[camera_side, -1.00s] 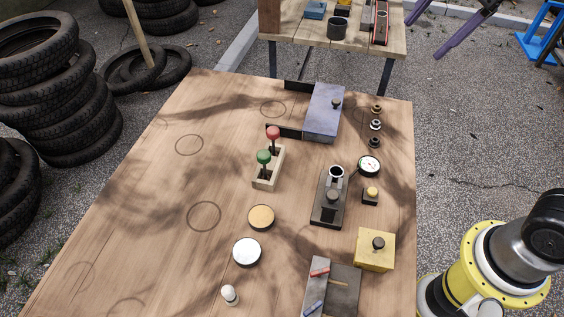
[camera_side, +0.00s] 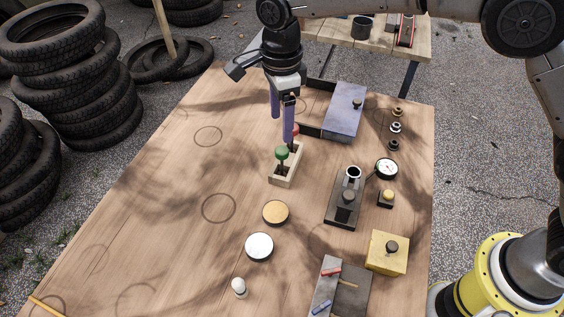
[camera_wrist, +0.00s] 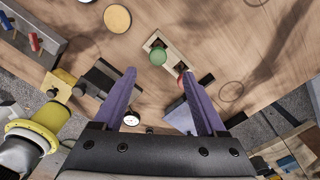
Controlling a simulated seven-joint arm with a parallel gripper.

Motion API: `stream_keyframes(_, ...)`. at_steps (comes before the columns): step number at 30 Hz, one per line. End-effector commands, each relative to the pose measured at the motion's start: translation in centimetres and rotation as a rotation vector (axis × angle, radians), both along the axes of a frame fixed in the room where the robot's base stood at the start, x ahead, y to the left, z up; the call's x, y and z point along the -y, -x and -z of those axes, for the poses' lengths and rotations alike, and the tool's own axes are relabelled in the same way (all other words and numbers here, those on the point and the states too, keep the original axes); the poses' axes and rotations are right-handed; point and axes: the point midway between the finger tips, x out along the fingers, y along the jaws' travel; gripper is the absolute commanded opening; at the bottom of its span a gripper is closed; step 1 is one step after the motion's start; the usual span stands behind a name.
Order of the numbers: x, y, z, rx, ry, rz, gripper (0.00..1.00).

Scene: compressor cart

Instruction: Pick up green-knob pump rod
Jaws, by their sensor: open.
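The green-knob pump rod (camera_side: 282,153) stands upright in a pale wooden rack (camera_side: 285,180). Its round green knob (camera_wrist: 157,56) shows from above in the wrist view. The red-knob rod (camera_side: 295,129) stands beside it in the same rack, partly hidden behind my fingers in the side view; a bit of red (camera_wrist: 181,66) also shows in the wrist view. My gripper (camera_side: 282,130) hangs above the rack with its purple fingers pointing down. It is open and empty. In the wrist view the fingers (camera_wrist: 162,82) are spread wide, with the green knob beyond their tips.
A blue-grey box (camera_side: 343,112) stands right of the rack. A dark block with a tube (camera_side: 344,205), a gauge (camera_side: 386,168) and a yellow box (camera_side: 387,252) lie farther right. Tan (camera_side: 275,212) and white (camera_side: 259,246) discs lie in front.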

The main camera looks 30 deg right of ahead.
Motion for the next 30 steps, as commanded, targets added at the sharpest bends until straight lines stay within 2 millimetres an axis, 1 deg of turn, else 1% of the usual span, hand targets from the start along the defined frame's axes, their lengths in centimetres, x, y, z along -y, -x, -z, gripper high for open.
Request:
stream_keyframes(1, 0.1, 0.1, 1.2, -0.007, 0.004, 0.001, 0.74)
stream_keyframes(3, 0.1, 0.1, 2.6, -0.007, 0.004, 0.001, 0.74)
stream_keyframes(9, 0.1, 0.1, 5.8, -0.004, 0.003, 0.001, 0.74)
stream_keyframes(17, 0.1, 0.1, 7.6, -0.003, 0.002, 0.001, 0.74)
stream_keyframes(25, 0.1, 0.4, 11.3, -0.003, 0.003, 0.001, 0.74)
stream_keyframes(30, 0.1, 0.4, 12.2, -0.001, 0.001, 0.001, 0.74)
